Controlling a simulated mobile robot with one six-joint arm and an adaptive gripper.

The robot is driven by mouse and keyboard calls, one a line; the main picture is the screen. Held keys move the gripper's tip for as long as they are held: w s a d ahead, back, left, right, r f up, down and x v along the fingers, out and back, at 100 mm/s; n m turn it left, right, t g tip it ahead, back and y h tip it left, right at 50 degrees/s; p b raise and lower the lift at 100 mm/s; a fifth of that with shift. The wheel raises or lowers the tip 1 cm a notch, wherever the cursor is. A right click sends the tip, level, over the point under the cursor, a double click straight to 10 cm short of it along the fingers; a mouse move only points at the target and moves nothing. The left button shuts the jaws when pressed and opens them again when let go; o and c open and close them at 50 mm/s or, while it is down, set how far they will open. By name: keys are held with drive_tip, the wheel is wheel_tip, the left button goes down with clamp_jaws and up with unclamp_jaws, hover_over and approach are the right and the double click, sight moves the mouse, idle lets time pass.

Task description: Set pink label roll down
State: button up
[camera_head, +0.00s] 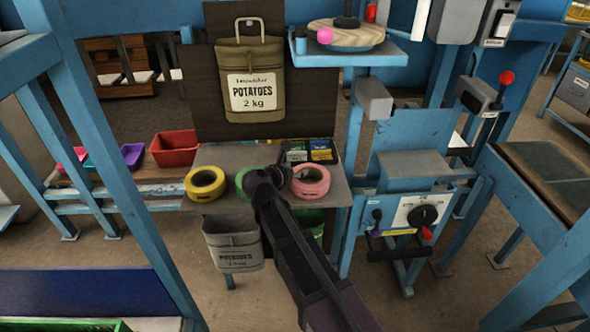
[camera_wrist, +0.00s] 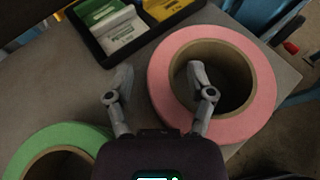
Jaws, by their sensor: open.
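The pink label roll (camera_head: 311,182) lies flat at the right end of the grey shelf, and it fills the right of the wrist view (camera_wrist: 262,92). My gripper (camera_wrist: 157,80) is open, its two fingers straddling the left wall of the roll: one finger is outside the ring, the other is over its centre hole. In the head view my gripper (camera_head: 280,176) hides the roll's left side. I cannot tell whether the fingers touch the roll.
A green roll (camera_wrist: 50,145) lies left of the pink one, and a yellow roll (camera_head: 206,184) lies further left. A dark tray (camera_wrist: 104,50) with green and yellow label packs stands behind. The grey shelf (camera_head: 222,155) has free room at the back left. A potato sack (camera_head: 250,75) hangs above.

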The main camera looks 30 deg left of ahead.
drive_tip(key=shift+r, duration=0.15)
drive_tip(key=shift+s+r+p, duration=0.15)
drive_tip(key=shift+s+p, duration=0.1)
drive_tip(key=shift+p, duration=0.05)
drive_tip(key=p+v, duration=0.4)
drive_tip(key=v, duration=0.6)
drive_tip(key=shift+s+r, duration=0.15)
drive_tip(key=shift+s+a+r, duration=0.1)
drive_tip(key=shift+s+r, duration=0.05)
drive_tip(key=shift+s, duration=0.35)
